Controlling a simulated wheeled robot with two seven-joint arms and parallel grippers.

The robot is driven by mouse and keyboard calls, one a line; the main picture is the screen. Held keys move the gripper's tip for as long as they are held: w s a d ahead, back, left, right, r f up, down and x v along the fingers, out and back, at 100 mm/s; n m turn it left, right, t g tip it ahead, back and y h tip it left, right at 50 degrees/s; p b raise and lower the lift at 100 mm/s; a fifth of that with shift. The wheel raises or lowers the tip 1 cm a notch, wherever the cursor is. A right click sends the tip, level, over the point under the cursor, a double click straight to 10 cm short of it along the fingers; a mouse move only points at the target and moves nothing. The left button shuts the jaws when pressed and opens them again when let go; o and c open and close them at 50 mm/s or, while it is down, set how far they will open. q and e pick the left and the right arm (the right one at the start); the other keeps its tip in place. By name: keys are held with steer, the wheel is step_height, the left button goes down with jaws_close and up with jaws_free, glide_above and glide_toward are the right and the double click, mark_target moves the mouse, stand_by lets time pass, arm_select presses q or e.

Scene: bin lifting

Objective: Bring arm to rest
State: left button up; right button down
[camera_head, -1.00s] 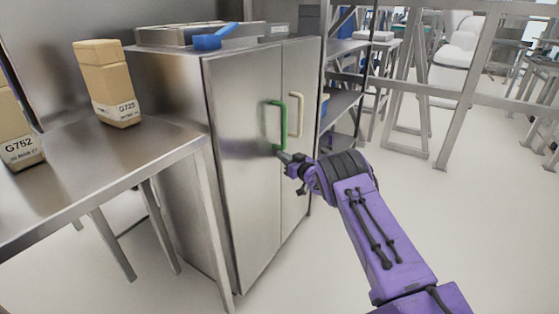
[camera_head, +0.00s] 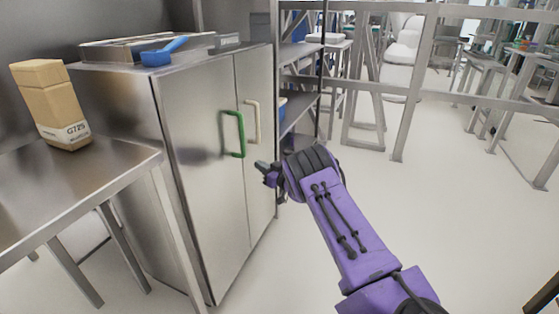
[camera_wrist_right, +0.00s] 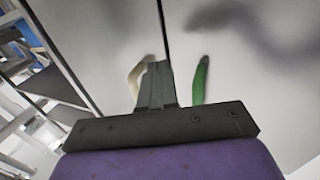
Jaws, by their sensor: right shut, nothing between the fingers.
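My right arm (camera_head: 345,230) is purple and reaches in from the lower right of the head view. Its gripper (camera_head: 262,167) is shut and empty, in front of the steel cabinet (camera_head: 205,180), a little right of and below the green handle (camera_head: 235,135). In the right wrist view the closed fingers (camera_wrist_right: 158,85) point at the cabinet doors, between the cream handle (camera_wrist_right: 138,80) and the green handle (camera_wrist_right: 200,80). The gripper appears apart from both handles. Both cabinet doors look closed. My left gripper is not in view.
A tray and a blue scoop (camera_head: 165,52) lie on the cabinet. A shelf rack (camera_head: 300,90) stands beyond the cabinet, with a metal frame (camera_head: 410,90) behind. The floor (camera_head: 450,220) at right is clear.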

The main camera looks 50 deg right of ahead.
steer(key=s+d, duration=0.2)
steer(key=s, duration=0.5)
steer(key=shift+d+f+p, duration=0.2)
steer(key=shift+f+p, duration=0.1)
steer(key=shift+f, duration=0.1)
